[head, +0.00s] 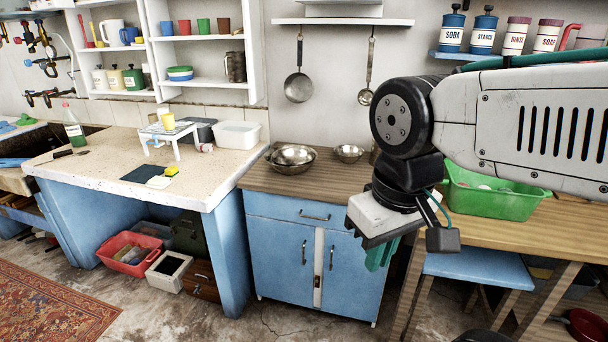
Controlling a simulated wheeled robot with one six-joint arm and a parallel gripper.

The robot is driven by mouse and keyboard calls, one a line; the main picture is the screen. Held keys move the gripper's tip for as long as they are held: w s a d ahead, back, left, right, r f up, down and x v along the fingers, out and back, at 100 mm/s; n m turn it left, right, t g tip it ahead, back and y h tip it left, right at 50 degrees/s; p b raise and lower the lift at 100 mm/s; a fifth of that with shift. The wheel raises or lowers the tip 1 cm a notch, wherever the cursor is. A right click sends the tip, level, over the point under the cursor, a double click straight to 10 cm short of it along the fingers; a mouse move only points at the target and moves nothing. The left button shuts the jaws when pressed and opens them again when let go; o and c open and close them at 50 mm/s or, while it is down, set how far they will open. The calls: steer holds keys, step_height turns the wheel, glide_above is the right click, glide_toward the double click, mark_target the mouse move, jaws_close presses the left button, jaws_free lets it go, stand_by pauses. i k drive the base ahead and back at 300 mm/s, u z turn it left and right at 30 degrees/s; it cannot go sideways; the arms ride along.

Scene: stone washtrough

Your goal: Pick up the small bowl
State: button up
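The small bowl (349,153) is a shiny metal bowl on the wooden top of the blue cabinet, near the wall. A larger metal bowl (292,159) sits to its left, apart from it. My gripper (380,254) hangs in front of the cabinet, to the right of and lower in the picture than the small bowl. It points downward and is apart from both bowls. Teal fingers show at its lower end, but the gap between them cannot be made out. I see nothing held in it.
A green tub (492,196) stands on the wooden table at right, partly behind my arm. A pan (298,87) and a ladle (366,95) hang above the bowls. The wooden cabinet top (318,182) is bare in front of the bowls. A white basin (237,134) stands left.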

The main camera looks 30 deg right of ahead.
mark_target(348, 154)
steer(key=u, duration=0.7)
steer(key=i, duration=1.55)
steer(key=z, duration=0.8)
steer(key=i, duration=0.7)
steer(key=z, duration=1)
steer(key=i, duration=0.4)
steer(key=z, duration=0.3)
